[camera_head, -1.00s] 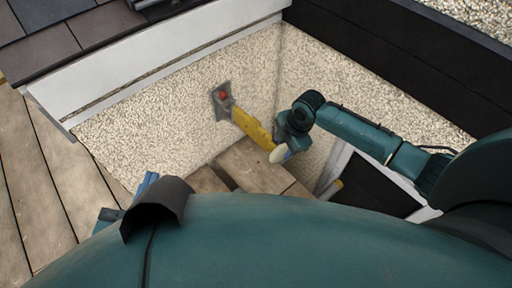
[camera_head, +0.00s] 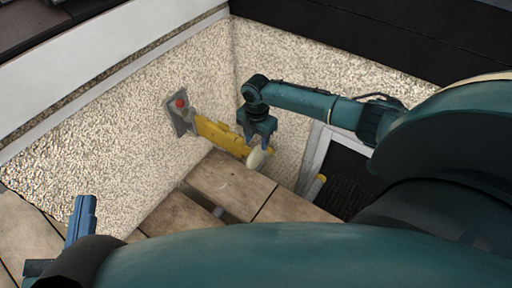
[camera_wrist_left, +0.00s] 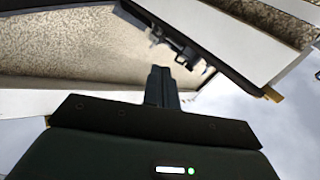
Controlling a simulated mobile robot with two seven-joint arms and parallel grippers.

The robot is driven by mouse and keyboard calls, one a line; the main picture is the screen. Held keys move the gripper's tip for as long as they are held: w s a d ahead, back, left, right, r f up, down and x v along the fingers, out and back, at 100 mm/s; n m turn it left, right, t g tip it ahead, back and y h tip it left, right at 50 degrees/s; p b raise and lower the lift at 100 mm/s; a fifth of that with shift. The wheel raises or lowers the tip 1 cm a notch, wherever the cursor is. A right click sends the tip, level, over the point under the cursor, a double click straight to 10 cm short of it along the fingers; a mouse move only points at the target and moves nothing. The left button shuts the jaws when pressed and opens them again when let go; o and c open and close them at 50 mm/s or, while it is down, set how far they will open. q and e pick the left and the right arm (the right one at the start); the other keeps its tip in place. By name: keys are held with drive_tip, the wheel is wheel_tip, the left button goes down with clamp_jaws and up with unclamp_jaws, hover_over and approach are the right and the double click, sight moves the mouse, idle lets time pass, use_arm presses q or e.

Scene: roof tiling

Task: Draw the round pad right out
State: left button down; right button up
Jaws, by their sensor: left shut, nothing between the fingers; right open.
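A pale round pad (camera_head: 258,159), seen as an oval, is at the free end of a yellow arm (camera_head: 219,134). The yellow arm reaches from a grey wall plate (camera_head: 179,115) with a red knob (camera_head: 180,103). My right gripper (camera_head: 258,138) points down just above the pad end, fingers apart; it partly hides where pad and yellow arm meet. I cannot tell whether it touches either. My left gripper (camera_head: 82,208) is shut and empty at the lower left, well away from the pad. Its closed fingers also show in the left wrist view (camera_wrist_left: 161,84).
Pebbled walls (camera_head: 110,120) meet in a corner behind the yellow arm. Wooden boards (camera_head: 232,184) lie below the pad, with gaps. A white-framed dark opening (camera_head: 345,180) is at the right, with a yellow cylinder (camera_head: 313,187) beside it.

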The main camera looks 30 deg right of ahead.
use_arm(q)
drive_tip(key=shift+w+r+m+t+h+b, duration=0.3)
drive_tip(key=shift+r+m+h+b, duration=0.1)
drive_tip(key=shift+r+b, duration=0.25)
use_arm(e)
drive_tip(key=shift+f, duration=1.7)
use_arm(q)
drive_tip(key=shift+r, duration=0.1)
use_arm(e)
clamp_jaws()
